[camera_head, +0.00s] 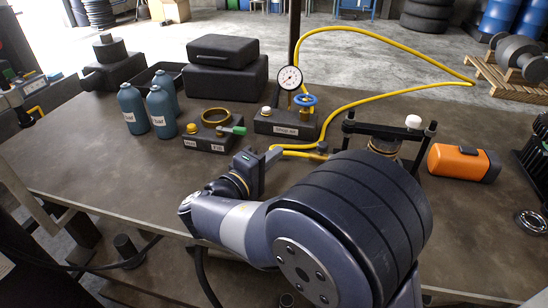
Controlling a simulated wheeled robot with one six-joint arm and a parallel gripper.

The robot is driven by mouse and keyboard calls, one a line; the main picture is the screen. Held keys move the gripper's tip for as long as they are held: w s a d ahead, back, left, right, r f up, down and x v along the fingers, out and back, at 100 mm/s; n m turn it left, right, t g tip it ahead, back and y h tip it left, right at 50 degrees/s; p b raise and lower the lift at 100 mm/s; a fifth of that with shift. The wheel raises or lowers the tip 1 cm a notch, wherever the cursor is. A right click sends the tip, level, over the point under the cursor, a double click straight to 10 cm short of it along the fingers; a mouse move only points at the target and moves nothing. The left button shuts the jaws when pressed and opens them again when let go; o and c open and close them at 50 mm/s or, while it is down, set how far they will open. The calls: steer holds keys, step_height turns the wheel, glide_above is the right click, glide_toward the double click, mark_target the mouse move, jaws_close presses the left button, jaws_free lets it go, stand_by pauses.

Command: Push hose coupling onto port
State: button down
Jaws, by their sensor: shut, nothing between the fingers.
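A yellow hose (372,103) loops from the gauge stand across the bench and back towards my gripper. Its near end runs low behind my gripper, where a dark fitting (322,149) shows; I cannot tell for sure that this is the coupling. The labelled air block (285,126) carries a gauge (289,78) and a blue valve wheel (304,99). My gripper (268,157) is shut and empty, just in front of the hose.
Several blue-grey bottles (132,108) and black cases (226,80) stand at the left and back. A black clamp fixture (385,135) and an orange case (460,163) stand at the right. The bench (85,150) is clear at front left.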

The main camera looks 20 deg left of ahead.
mark_target(328, 155)
steer(key=p+x, duration=0.1)
steer(key=x, duration=0.5)
steer(key=shift+w+d, duration=0.1)
steer(key=d, duration=0.3)
steer(key=shift+d+f+p, duration=0.15)
steer(key=shift+d+p, duration=0.15)
steer(key=shift+d, duration=0.2)
